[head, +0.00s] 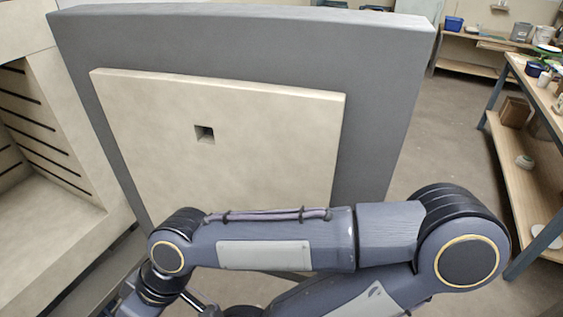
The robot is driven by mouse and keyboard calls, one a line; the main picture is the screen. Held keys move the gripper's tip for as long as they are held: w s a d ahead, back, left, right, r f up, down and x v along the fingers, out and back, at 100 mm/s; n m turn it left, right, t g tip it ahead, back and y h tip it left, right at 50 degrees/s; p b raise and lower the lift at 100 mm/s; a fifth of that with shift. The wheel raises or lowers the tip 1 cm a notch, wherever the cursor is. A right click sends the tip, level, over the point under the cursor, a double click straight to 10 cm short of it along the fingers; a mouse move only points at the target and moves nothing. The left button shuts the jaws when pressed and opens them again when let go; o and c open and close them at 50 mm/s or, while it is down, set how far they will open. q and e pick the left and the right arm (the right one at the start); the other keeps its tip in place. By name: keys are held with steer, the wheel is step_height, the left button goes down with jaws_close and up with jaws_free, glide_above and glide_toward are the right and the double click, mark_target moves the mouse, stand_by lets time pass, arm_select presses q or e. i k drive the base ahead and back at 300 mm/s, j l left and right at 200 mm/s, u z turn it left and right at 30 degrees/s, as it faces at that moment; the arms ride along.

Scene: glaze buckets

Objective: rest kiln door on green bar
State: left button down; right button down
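The kiln door (375,110) is a thick grey slab with a raised cream panel (260,130) on the side facing me. A small dark square hole sits in the panel. The door stands open, its left edge beside the kiln (60,215). One of my arms crosses in front of the door's lower part, with its elbow at the right and its wrist at the lower left. No gripper fingers show in the head view, so I cannot see any hold on the door. I cannot make out the green bar.
The kiln's cream interior with dark slots opens at the left. A wooden shelf unit (540,185) with pots stands at the right. A low bench (465,68) with a blue bin (453,24) is at the back. Grey floor (445,130) lies clear between door and shelves.

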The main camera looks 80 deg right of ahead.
mark_target(208, 107)
steer(key=z, duration=0.4)
steer(key=k+l+z, duration=0.1)
steer(key=z, duration=0.3)
steer(key=l+z, duration=0.1)
steer(key=z, duration=0.3)
steer(key=k+l+z, duration=0.1)
steer(key=z, duration=0.3)
steer(key=k+l+z, duration=0.2)
steer(key=l, duration=0.3)
steer(key=l+z, duration=0.2)
steer(key=l, duration=0.3)
steer(key=l+u, duration=1.3)
steer(key=i+l+u, duration=0.1)
steer(key=l+u, duration=0.3)
steer(key=l, duration=0.25)
steer(key=l+u, duration=0.35)
steer(key=l, duration=0.35)
steer(key=l+u, duration=0.4)
steer(key=l, duration=0.3)
steer(key=l+z, duration=0.15)
steer(key=l, duration=0.55)
steer(key=j+z, duration=0.1)
